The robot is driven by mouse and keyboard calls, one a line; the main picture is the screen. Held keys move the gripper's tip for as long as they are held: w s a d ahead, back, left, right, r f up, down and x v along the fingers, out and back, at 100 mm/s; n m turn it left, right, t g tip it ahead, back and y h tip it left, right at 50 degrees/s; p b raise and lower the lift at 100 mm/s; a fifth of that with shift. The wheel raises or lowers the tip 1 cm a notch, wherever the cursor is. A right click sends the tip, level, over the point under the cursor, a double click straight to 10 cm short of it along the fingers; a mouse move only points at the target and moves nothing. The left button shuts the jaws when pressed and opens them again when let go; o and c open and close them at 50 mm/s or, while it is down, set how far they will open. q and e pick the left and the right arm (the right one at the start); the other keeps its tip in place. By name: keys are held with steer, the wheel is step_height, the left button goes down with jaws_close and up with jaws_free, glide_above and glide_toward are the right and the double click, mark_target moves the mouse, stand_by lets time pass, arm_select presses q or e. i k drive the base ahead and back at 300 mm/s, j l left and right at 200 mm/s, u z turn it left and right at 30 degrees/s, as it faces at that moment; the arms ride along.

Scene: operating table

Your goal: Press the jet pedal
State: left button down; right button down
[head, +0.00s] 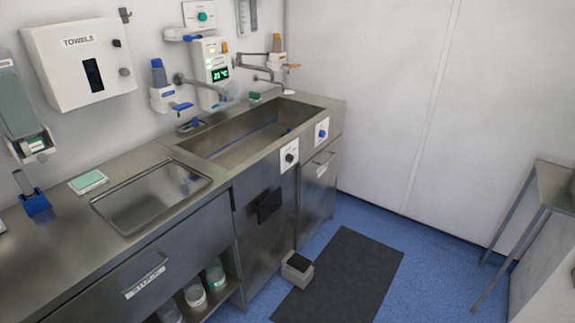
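A small grey box with a black top plate (298,265) stands on the floor at the foot of the sink cabinet. It looks like a foot pedal; I can read no label on it. It is at the left edge of a dark floor mat (345,275). Neither of my grippers is in view, so nothing of mine is seen touching the pedal.
A steel sink trough (240,135) and counter run along the left wall. A black panel (269,206) juts from the cabinet front above the pedal. A steel table (553,185) stands at the right. The blue floor (430,265) between is clear.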

mark_target(297, 261)
steer(key=i+j+z, duration=0.1)
steer(key=i+z, duration=0.3)
steer(key=i, duration=1.35)
